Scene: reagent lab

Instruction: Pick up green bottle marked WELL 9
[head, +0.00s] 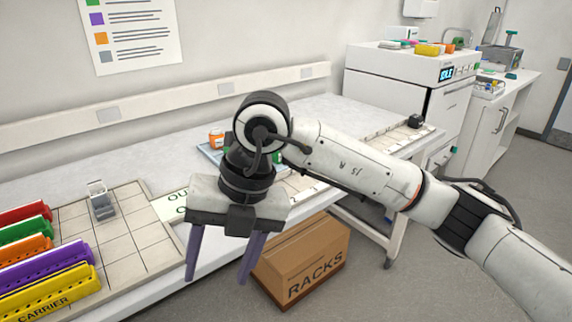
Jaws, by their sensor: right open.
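No label reading WELL 9 can be read in the head view. A small green item (278,158) shows behind my right arm near the blue tray (206,153) on the bench. My arm hides most of it, so I cannot tell whether it is the bottle. An orange bottle (216,139) stands on the tray's left part. My right gripper (216,278) is open and empty, its two purple fingers pointing down by the bench's front edge, in front of and apart from the tray. My left gripper is not in view.
Coloured carriers, with a yellow one (45,291) nearest, lie at the left beside a tiled mat (125,240) holding a small grey holder (101,200). A cardboard RACKS box (318,262) is on the floor below. A white machine (398,80) stands behind right.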

